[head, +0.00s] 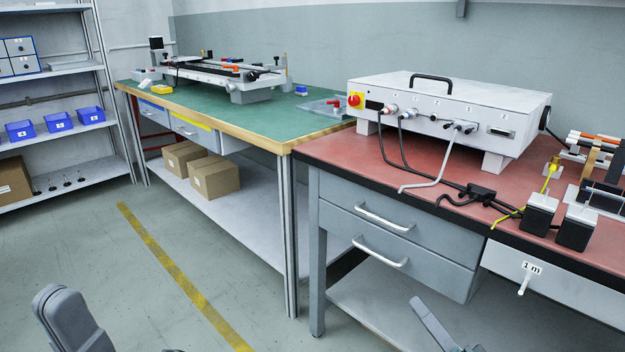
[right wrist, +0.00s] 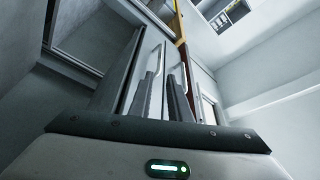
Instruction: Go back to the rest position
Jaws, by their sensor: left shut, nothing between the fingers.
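My left gripper (head: 62,305) is at the lower left of the head view, low over the floor and cut off by the bottom edge. It is shut with nothing in it. My right gripper (head: 428,318) is at the bottom of the head view, in front of the red-topped workbench (head: 330,148) and below its drawers. In the right wrist view its two dark fingers (right wrist: 167,95) stand apart with a gap between them, and nothing is held. Both grippers are clear of the tabletops.
A white control box (head: 450,105) with cables stands on the red bench. A green-topped table (head: 215,108) carries a gantry rig (head: 215,72). Drawer handles (head: 380,250) stick out near my right gripper. Shelves with blue bins (head: 58,122) stand left. The floor with a yellow line (head: 180,275) is clear.

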